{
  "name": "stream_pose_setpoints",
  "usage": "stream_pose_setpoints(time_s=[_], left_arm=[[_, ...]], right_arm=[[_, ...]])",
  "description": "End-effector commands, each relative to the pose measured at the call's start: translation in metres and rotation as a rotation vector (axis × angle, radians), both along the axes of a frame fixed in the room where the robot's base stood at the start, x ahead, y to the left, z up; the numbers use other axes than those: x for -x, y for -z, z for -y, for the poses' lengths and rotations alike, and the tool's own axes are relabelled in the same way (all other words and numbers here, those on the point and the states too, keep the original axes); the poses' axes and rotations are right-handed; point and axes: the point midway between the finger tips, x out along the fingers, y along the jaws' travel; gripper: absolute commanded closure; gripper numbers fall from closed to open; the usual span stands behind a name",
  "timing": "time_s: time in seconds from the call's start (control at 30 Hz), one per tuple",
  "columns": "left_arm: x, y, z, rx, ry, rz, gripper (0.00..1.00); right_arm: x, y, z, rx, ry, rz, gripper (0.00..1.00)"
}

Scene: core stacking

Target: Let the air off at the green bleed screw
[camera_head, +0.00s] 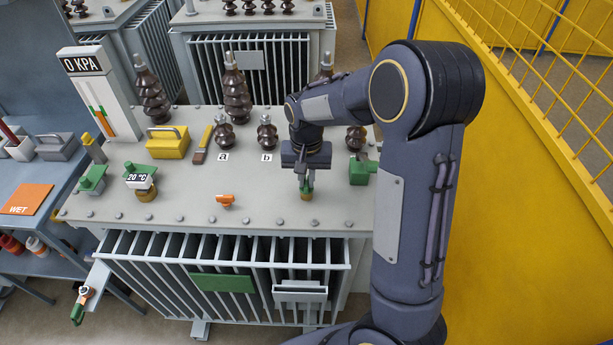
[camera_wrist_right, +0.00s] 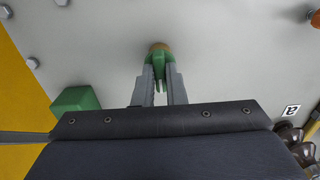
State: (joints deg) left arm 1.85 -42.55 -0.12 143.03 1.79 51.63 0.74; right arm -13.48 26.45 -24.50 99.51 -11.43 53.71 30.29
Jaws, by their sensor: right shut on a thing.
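The green bleed screw (camera_head: 307,187) stands on a brass base (camera_head: 306,196) on the grey transformer lid (camera_head: 268,190), near its front edge. My right gripper (camera_head: 306,182) points down over it, with its fingers closed around the green part. The right wrist view shows the green screw (camera_wrist_right: 159,68) between the two grey fingers, with the brass base (camera_wrist_right: 159,47) beyond it. The pressure gauge (camera_head: 85,64) at the back left reads 0 KPA. My left gripper is not in view.
A green block (camera_head: 361,170) stands right of my gripper. An orange part (camera_head: 225,200) lies to the left. Brown bushings (camera_head: 236,95) rise behind. A yellow toolbox (camera_head: 167,143) and a brush (camera_head: 202,146) are on the lid. A yellow fence (camera_head: 530,150) bounds the right side.

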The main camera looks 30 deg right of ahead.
Motion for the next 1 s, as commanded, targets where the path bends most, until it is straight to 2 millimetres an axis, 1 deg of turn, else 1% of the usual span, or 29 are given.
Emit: stream_pose_setpoints(time_s=[0.37,0.4,0.53,0.83,0.93,1.0], left_arm=[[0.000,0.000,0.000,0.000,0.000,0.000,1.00],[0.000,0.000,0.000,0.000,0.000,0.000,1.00],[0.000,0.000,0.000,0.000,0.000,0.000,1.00],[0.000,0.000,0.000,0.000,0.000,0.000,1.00],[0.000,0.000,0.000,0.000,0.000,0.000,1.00],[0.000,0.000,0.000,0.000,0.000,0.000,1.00]], right_arm=[[-0.001,-0.001,0.000,0.000,0.007,0.005,1.00],[-0.001,-0.001,0.001,0.000,0.007,0.005,0.84],[-0.001,-0.001,0.000,0.000,0.006,0.004,0.67],[-0.001,-0.002,0.000,0.000,0.005,0.002,0.67],[-0.001,-0.011,0.000,0.000,0.005,0.005,0.67],[-0.001,-0.022,0.000,-0.001,0.005,0.006,0.67]])
